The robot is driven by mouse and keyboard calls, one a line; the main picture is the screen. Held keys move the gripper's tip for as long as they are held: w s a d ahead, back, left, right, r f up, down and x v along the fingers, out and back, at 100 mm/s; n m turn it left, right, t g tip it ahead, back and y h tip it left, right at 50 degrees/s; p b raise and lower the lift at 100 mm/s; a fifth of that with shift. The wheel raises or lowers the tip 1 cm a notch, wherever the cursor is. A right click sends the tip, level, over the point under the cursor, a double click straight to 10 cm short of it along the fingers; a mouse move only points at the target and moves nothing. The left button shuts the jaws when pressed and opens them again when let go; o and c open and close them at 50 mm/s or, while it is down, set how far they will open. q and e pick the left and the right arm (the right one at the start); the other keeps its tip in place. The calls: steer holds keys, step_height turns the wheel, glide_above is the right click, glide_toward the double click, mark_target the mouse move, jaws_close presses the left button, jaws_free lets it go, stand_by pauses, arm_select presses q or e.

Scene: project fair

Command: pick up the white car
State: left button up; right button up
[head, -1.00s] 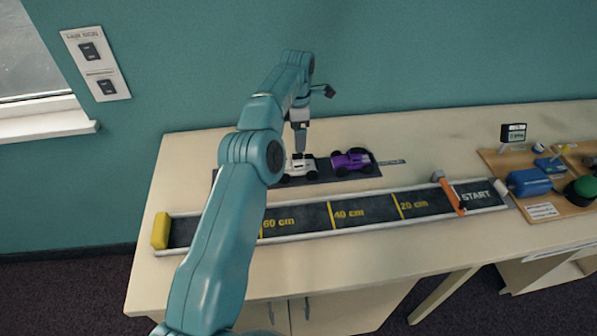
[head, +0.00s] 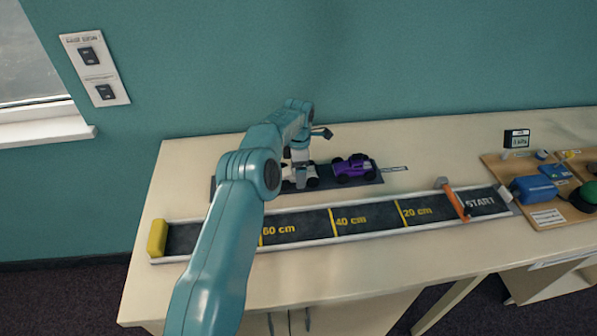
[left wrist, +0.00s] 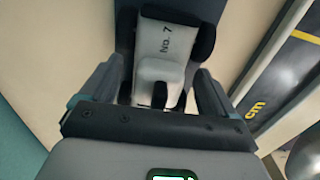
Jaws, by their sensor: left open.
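The white car (head: 311,172) stands on a dark mat (head: 327,182) at the back of the table, partly hidden by my left gripper and arm in the head view. In the left wrist view the white car (left wrist: 160,52) shows "No. 7" on its body and dark wheels. My left gripper (head: 301,183) is down at the car. In the left wrist view its two fingers (left wrist: 158,95) are open, one on each side of the car's near end. I cannot tell whether they touch it. My right gripper is not in view.
A purple car (head: 353,168) stands just right of the white car on the same mat. A marked track (head: 370,217) with a yellow end block (head: 157,238) and an orange gate (head: 453,200) runs in front. A wooden board (head: 510,178) with parts lies at the right.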

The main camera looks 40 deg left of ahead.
arm_select(q)
steer(key=shift+w+a+f, duration=0.1)
steer(key=c, duration=1.2)
